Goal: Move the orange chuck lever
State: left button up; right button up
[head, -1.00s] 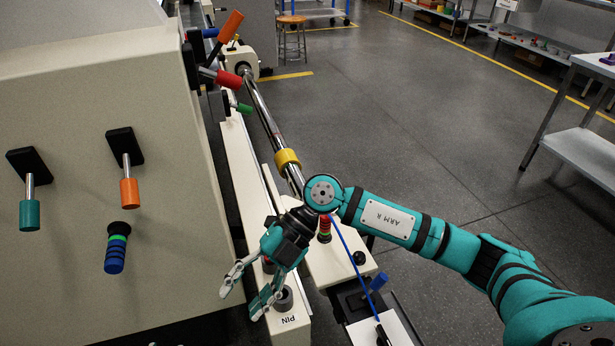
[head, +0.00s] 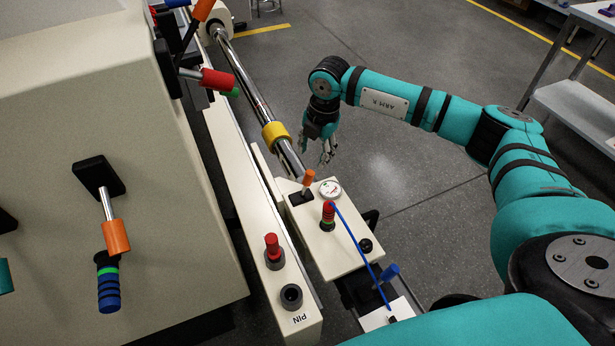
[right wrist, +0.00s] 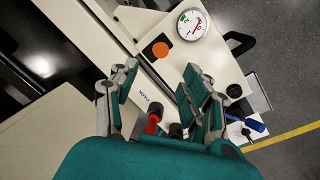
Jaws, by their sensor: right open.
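A small orange lever (head: 308,178) stands on a black base on the cream block beside a round dial gauge (head: 330,188). Its orange end also shows in the right wrist view (right wrist: 161,49), ahead of the fingers. Another orange-handled lever (head: 115,237) hangs on the left cabinet, and a third orange handle (head: 203,9) is at the top left. No label shows which one is the chuck lever. My right gripper (head: 316,154) is open and empty, above and beyond the cream block, apart from the small lever. My left gripper is out of view.
A steel bar with a yellow collar (head: 276,134) runs along the machine near my right gripper. A red-topped peg (head: 273,247) and a red-and-black knob (head: 328,214) stand nearby. A blue cable (head: 353,240) crosses the block. Open floor (head: 410,190) lies to the right.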

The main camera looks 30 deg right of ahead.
aim_at(309, 174)
pick_arm(q)
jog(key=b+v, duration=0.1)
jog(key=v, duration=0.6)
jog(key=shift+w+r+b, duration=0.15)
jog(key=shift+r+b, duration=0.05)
jog(key=shift+b, duration=0.2)
pick_arm(e)
jog(key=f, duration=0.3)
jog(key=w+f, duration=0.1)
jog(key=f, duration=0.3)
jog(key=a+f, duration=0.1)
jog(key=f, duration=0.3)
jog(key=shift+w, duration=0.25)
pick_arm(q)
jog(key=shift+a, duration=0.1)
pick_arm(e)
jog(key=shift+r, duration=0.1)
grip_shut()
